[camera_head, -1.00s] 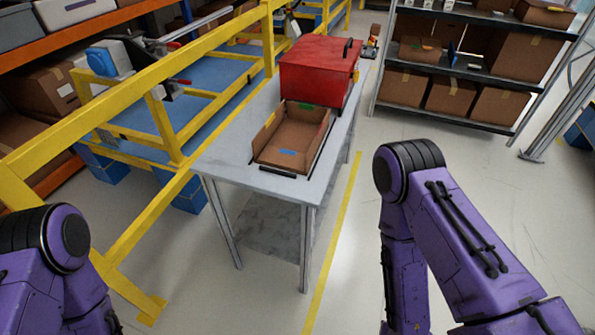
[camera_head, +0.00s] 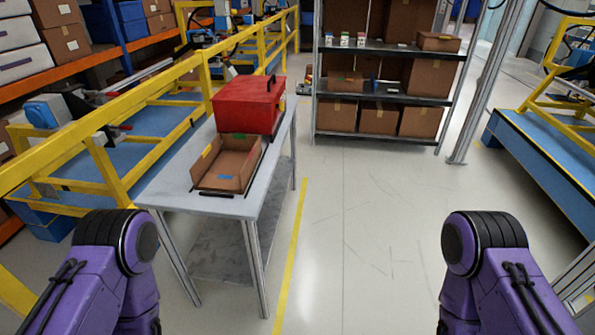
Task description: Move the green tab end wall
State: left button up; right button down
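An open brown cardboard tray (camera_head: 229,171) lies on the grey table, in front of a red box. Its far end wall carries a small green tab (camera_head: 239,137). A blue mark (camera_head: 226,177) shows on its floor near the front, and a yellow mark shows on its left wall. Only the purple upper parts of my two arms show, at the lower left and lower right, well short of the tray. Both my grippers are out of view.
The red box (camera_head: 248,104) stands on the table (camera_head: 160,190) behind the tray. A yellow rail (camera_head: 105,175) runs along the table's left side. A shelf (camera_head: 385,97) with cartons stands at the back. The floor (camera_head: 360,215) right of the table is clear.

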aim_at(244, 143)
jog(key=z, duration=0.6)
jog(key=i, duration=3.55)
jog(key=u, duration=3.85)
